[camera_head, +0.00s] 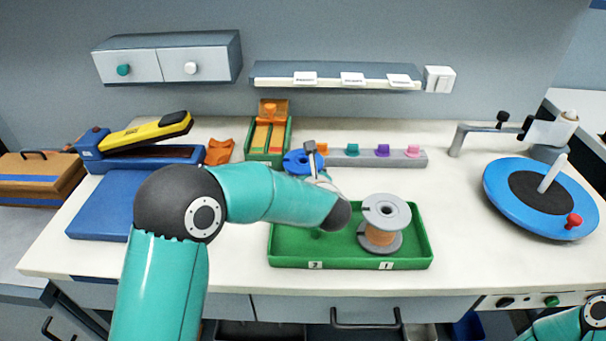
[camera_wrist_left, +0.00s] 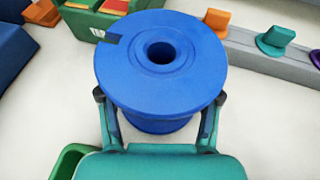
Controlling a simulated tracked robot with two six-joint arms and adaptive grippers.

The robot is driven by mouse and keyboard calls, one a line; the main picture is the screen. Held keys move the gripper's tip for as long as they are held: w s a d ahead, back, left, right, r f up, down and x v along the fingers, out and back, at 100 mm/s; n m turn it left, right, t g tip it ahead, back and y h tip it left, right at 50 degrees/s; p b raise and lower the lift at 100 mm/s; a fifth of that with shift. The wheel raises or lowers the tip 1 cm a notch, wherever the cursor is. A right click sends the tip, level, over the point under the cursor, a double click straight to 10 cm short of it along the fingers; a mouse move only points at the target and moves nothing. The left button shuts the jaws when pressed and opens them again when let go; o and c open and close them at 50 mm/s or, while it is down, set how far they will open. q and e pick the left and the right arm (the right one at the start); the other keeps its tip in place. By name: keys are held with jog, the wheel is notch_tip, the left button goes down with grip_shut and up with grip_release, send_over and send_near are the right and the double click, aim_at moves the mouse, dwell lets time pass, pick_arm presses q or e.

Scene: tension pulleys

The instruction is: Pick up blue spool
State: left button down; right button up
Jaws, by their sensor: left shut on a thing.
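The blue spool (camera_head: 296,161) is behind the green tray, partly hidden by my left arm and gripper. In the left wrist view the blue spool (camera_wrist_left: 160,65) is upright, with its round top flange, centre hole and a notch at the left showing. My left gripper (camera_head: 312,163) is shut on it, with one finger on each side below the top flange, as the left wrist view shows. I cannot tell whether the spool touches the table. My right gripper is out of view; only part of my right arm shows at the bottom right.
A green tray (camera_head: 350,263) in front holds a grey spool with copper winding (camera_head: 382,222). A grey rail (camera_head: 345,157) with coloured pegs stands close to the right, and a green box (camera_head: 251,148) behind left. A blue turntable (camera_head: 510,197) is at right. Bare table lies between.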

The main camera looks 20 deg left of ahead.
pick_arm(q)
jog(key=shift+r, duration=0.3)
notch_tip(320, 180, up, 20)
jog(key=p, duration=0.1)
jog(key=shift+f, duration=0.15)
dwell(0.9)
